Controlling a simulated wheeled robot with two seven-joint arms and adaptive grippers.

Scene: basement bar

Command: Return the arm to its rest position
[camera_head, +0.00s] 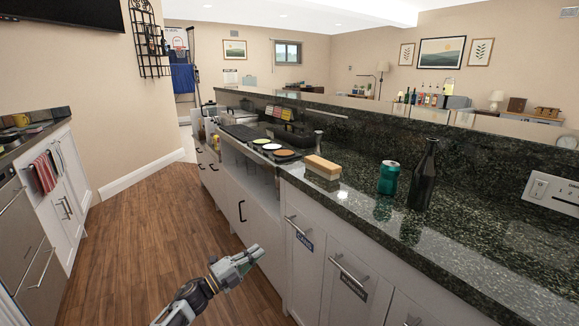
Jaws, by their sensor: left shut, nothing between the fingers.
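My left gripper (254,254) is at the lower middle of the head view, with its arm (185,304) coming up from the bottom edge. It is shut and empty. It hangs over the wooden floor, in front of the white lower cabinets and apart from them as far as I can tell. My right gripper is not in view.
A dark granite counter (455,240) runs along the right. On it stand a dark bottle (423,178), a green can (389,177) and a sponge-like block (322,167). White cabinets with protruding handles (347,272) are below. Wooden floor (150,235) is clear at left.

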